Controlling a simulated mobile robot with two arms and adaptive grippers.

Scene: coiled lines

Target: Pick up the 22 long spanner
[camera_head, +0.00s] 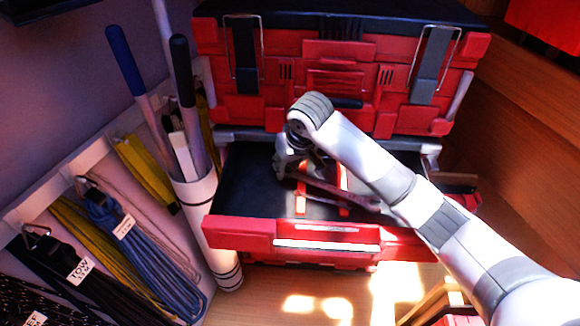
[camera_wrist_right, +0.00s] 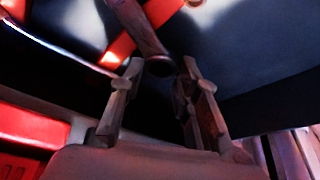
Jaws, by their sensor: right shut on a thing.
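A long dark spanner (camera_head: 338,191) lies slantwise over the open drawer (camera_head: 240,233) of the red toolbox, across red and white strips on the dark liner. I cannot read any size mark on it. My right gripper (camera_head: 287,172) is down in the drawer at the spanner's left end. In the right wrist view the spanner (camera_wrist_right: 140,28) comes in from the top, and its end is between the fingertips of my right gripper (camera_wrist_right: 163,72). The gripper is shut on it. The grip itself is partly hidden in the head view. My left gripper is not in view.
The toolbox's upper case (camera_head: 335,50) stands directly behind the drawer. A white tube (camera_head: 197,205) holding long-handled tools stands close on the left. Coiled lines (camera_head: 110,220) hang on the left wall. A wooden crate (camera_head: 437,300) is at the lower right.

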